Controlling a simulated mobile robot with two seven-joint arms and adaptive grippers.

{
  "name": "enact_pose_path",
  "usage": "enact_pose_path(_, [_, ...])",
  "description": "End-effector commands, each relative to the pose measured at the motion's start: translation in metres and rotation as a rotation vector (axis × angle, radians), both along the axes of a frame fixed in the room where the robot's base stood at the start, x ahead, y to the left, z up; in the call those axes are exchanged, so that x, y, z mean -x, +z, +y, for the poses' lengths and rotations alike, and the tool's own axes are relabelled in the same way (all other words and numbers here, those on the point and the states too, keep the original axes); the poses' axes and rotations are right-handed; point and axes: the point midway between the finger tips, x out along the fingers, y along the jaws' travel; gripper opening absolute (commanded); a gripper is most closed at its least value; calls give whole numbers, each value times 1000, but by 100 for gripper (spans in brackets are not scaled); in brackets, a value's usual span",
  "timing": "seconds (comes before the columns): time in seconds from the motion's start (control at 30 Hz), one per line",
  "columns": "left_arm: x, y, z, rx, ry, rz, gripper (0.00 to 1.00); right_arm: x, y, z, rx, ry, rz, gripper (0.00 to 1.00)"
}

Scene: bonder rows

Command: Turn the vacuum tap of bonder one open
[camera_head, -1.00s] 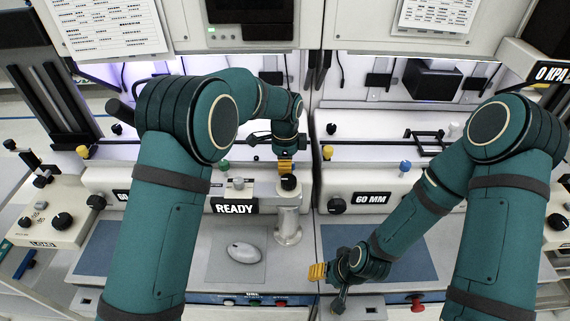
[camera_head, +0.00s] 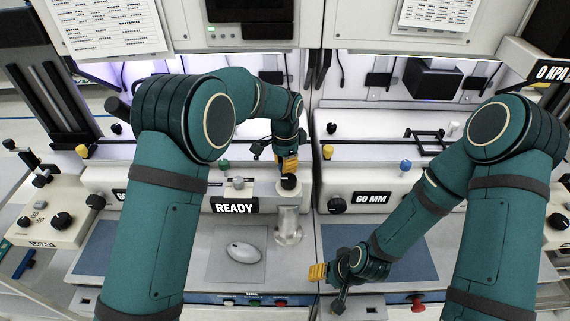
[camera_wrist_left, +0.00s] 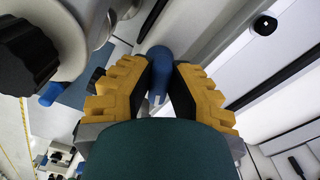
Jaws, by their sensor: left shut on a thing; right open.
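The blue tap handle (camera_wrist_left: 158,72) shows in the left wrist view, between the yellow fingertips of my left gripper (camera_wrist_left: 158,85), which are shut on it. In the head view my left gripper (camera_head: 287,163) is at the right end of the left machine, just behind a black knob (camera_head: 289,182) on a metal post. The tap is hidden there by the fingers, so I cannot tell its angle from the head view. My right gripper (camera_head: 317,272) is open and empty, low over the front edge between the two machines.
A READY sign (camera_head: 234,205) stands left of the post. Black knobs and a red button (camera_head: 417,304) stick out nearby.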

Motion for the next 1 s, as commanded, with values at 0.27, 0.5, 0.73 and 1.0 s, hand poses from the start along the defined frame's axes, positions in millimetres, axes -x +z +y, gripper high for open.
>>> enact_pose_path(0.27, [2,-2,-1,-2,262,3,0,0,-3,0,0,0,0,54])
enact_pose_path(0.5, [3,-2,-1,-2,491,4,0,0,-4,0,1,0,0,54])
enact_pose_path(0.73, [4,-2,-3,-3,707,4,0,0,-4,0,1,0,0,54])
enact_pose_path(1.0, [4,-2,-4,-4,929,5,0,0,-4,0,1,0,0,54])
